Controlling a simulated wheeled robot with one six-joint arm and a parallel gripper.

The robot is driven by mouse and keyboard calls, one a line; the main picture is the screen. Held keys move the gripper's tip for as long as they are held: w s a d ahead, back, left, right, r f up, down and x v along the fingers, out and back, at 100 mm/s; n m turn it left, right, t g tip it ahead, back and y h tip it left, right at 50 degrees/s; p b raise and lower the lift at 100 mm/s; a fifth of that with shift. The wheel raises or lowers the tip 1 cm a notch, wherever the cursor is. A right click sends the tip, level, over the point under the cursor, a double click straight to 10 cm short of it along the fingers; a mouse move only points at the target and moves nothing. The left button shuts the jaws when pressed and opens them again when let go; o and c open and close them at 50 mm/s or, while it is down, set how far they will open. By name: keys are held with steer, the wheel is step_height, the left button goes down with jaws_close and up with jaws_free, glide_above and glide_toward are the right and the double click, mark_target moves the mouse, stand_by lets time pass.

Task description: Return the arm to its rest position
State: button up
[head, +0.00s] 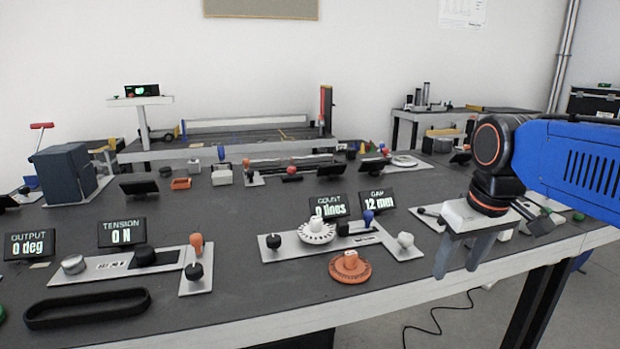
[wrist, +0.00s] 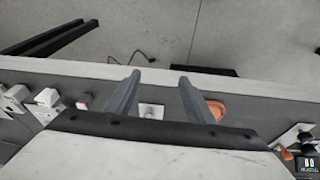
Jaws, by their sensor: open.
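My gripper (head: 457,272) hangs at the right of the head view, at the end of my blue arm, with its two grey fingers pointing down near the front edge of the dark bench (head: 225,270). In the wrist view my gripper (wrist: 155,80) shows its two fingers spread apart with nothing between them. Beyond the fingers, the bench's pale front edge (wrist: 240,82) and the floor show. The fingertips seem to be above the bench; their exact height is hard to tell.
A black belt loop (head: 87,308) lies at the front left. Displays, including one reading 12 mm (head: 377,200), stand along the bench.

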steer(key=s+d+f+m+t, duration=0.1)
steer(key=s+f+m, duration=0.1)
steer(key=s+f, duration=0.9)
step_height(320, 180, down, 2)
steer(key=shift+t, duration=0.4)
